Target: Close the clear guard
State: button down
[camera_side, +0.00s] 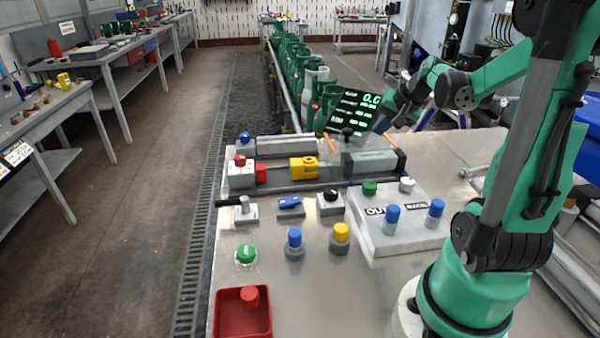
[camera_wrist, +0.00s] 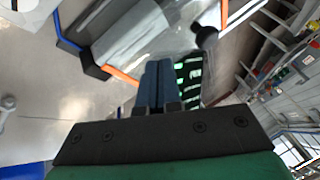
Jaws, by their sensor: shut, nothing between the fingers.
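The clear guard is hard to make out. Thin orange strips (camera_side: 331,143) at the back of the bench may be its edges, and one such strip shows in the wrist view (camera_wrist: 122,77). I cannot tell how far it stands open. A black knob (camera_side: 347,132) sits near the strips and also shows in the wrist view (camera_wrist: 206,36). My gripper (camera_side: 381,122) is above the back of the bench, right of the display. Its blue fingers (camera_wrist: 158,84) are shut together and empty. I cannot tell whether they touch anything.
A dark display with green text (camera_side: 354,111) stands close to my gripper. A grey block (camera_side: 370,162) lies in front, with a yellow part (camera_side: 303,168) to its left. Several knobs and blue cylinders stand nearer. A red tray (camera_side: 230,318) is at the front left. Green cylinders line the conveyor behind.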

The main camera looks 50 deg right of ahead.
aim_at(351, 139)
jog(key=shift+w+a+f, duration=0.1)
jog(key=shift+w+a, duration=0.1)
jog(key=shift+w, duration=0.45)
jog(key=shift+w+a+f, duration=0.15)
jog(key=shift+w+a, duration=0.05)
jog(key=shift+w, duration=0.4)
jog(key=shift+w+a+f, duration=0.1)
jog(key=shift+w+a, duration=0.1)
jog(key=shift+w, duration=0.45)
jog(key=w+a, duration=1.2)
jog(key=shift+w+a, duration=0.15)
jog(key=shift+a, duration=0.05)
jog(key=s+a+r, duration=0.1)
jog(key=s+r, duration=0.8)
jog(key=s+a+f+n+y, duration=0.1)
jog(key=s+a+f+n, duration=0.1)
jog(key=a+n, duration=0.4)
jog(key=s+a+f+n+y, duration=0.1)
jog(key=s+a+f+n, duration=0.2)
jog(key=a+n, duration=0.3)
jog(key=shift+a+f+n+t, duration=0.4)
jog(key=shift+f+n, duration=0.3)
jog(key=shift+f, duration=0.2)
